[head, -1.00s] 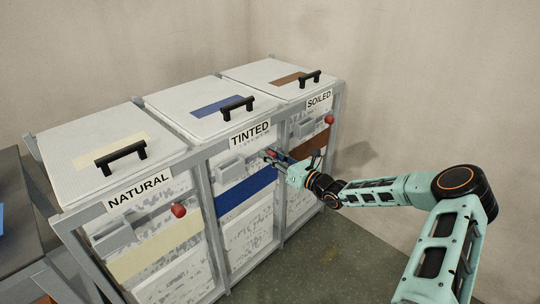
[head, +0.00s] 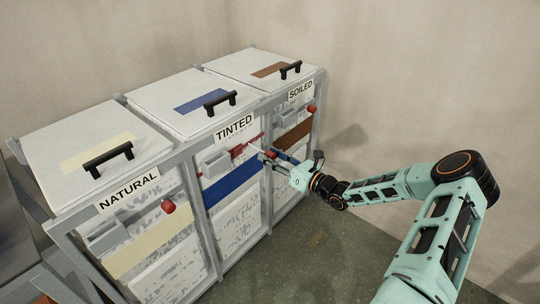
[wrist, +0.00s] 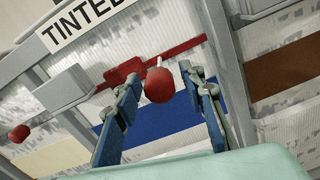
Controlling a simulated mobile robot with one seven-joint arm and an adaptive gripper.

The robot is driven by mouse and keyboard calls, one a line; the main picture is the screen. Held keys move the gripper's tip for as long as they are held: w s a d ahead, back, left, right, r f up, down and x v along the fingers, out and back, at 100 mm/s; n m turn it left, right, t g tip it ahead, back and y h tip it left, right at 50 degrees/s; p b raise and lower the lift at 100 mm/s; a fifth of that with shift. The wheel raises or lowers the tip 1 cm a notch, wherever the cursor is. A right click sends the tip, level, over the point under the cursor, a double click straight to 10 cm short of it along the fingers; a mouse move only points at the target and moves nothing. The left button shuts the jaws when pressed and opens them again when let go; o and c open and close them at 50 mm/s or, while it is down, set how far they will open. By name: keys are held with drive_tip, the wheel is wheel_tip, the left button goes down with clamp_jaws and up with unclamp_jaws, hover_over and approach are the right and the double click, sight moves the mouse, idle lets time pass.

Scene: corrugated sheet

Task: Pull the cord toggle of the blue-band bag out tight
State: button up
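The blue-band bag hangs in the middle bay under the TINTED label (head: 234,130), with its blue band (head: 232,187) across the front. Its round red toggle (wrist: 159,85) sits between my fingertips in the wrist view, with a short pale cord showing above it. A red strip (wrist: 185,48) with a red block (wrist: 124,71) runs across the bag behind the toggle. My gripper (wrist: 166,84) is open around the toggle, with a visible gap on each side. In the head view my gripper (head: 268,156) is in front of the middle bay's right side and partly hides the toggle.
The NATURAL bay (head: 128,192) on the left has its own red toggle (head: 168,207). The SOILED bay (head: 300,90) on the right has another (head: 311,107). Grey frame posts (head: 193,200) divide the bays. Floor (head: 330,250) is clear at the right.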

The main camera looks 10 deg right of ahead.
drive_tip(key=v, duration=1.2)
drive_tip(key=shift+a, duration=0.1)
